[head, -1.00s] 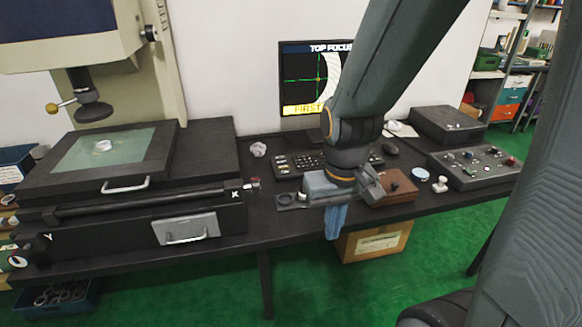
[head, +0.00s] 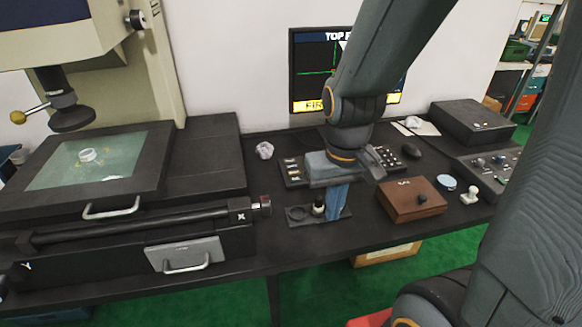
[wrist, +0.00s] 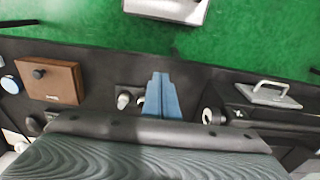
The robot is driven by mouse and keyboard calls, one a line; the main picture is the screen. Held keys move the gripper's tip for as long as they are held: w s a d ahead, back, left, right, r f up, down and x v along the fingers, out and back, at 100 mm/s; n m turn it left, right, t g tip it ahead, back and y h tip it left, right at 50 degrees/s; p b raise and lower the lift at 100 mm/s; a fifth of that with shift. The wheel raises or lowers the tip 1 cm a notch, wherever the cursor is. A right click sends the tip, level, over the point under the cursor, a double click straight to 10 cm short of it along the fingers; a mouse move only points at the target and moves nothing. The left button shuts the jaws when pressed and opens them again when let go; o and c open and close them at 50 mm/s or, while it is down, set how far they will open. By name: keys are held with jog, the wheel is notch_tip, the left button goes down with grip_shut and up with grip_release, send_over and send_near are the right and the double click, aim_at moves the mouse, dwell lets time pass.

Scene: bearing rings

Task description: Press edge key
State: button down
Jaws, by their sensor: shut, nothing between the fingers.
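The black key panel (head: 291,172) lies on the bench below the monitor, with rows of pale and yellowish keys at its left end. Dark keys show at its right end (head: 388,158). My arm and gripper hide its middle, and I cannot read which key is the edge key. My gripper (head: 334,212) points down with its blue fingers together and empty, in front of the panel and beside a small dark holder (head: 298,214). The shut fingers also show in the wrist view (wrist: 160,78); the key panel is not visible there.
The monitor (head: 308,66) stands behind. A brown wooden box (head: 400,203), a blue-lidded round tin (head: 446,182) and a white stamp-like piece (head: 470,195) lie right. The measuring stage (head: 60,200) with a clear ring (head: 90,156) fills the left. A crumpled white piece (head: 264,150) lies near the panel.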

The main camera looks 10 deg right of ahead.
jog(key=m+t+y+p, duration=0.1)
jog(key=m+t, duration=0.7)
send_over(294, 173)
notch_tip(294, 173, down, 6)
jog(key=r, duration=0.1)
jog(key=shift+s+d+f, duration=0.1)
jog(key=shift+s+f, duration=0.15)
jog(key=shift+s, duration=0.25)
jog(key=shift+f, duration=0.15)
notch_tip(294, 173, down, 7)
jog(key=b, duration=0.5)
jog(key=shift+b, duration=0.3)
jog(key=shift+f+b, duration=0.35)
jog(key=shift+f, duration=0.45)
jog(key=shift+f, duration=0.15)
jog(key=shift+f, duration=0.25)
